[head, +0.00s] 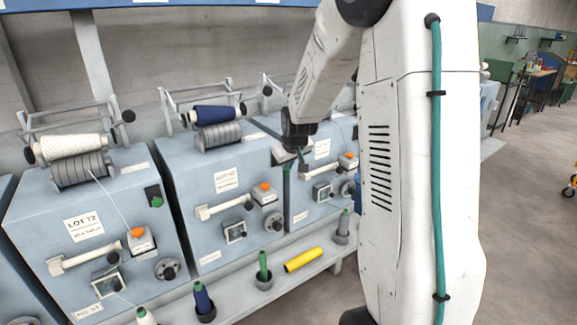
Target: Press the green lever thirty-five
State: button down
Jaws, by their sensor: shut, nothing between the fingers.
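My gripper (300,157) is small in the head view, at the end of my arm, over the gap between the middle and right blue machines. It is shut and empty. A narrow green part (287,178) shows just below and left of it, at the right edge of the middle machine (222,180). I cannot tell if they touch. A dark green part (153,196) sits on the upper right front of the left machine (60,215). Its plate reads "LOT 72". The number thirty-five is not readable on any label.
The machines carry orange buttons (137,232), white handles and thread cones on top. A ledge (235,288) below holds a blue cone (202,298), a green cone (263,265) and a yellow tube (303,259). My arm hides the right machine's side. Open floor (530,240) lies at right.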

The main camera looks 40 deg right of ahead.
jog(key=shift+r, duration=0.5)
jog(key=shift+r, duration=0.1)
jog(key=s+a+r, duration=0.4)
jog(key=s+r, duration=0.2)
jog(key=s, duration=0.5)
jog(key=shift+a+r, duration=0.2)
jog(key=shift+r, duration=0.15)
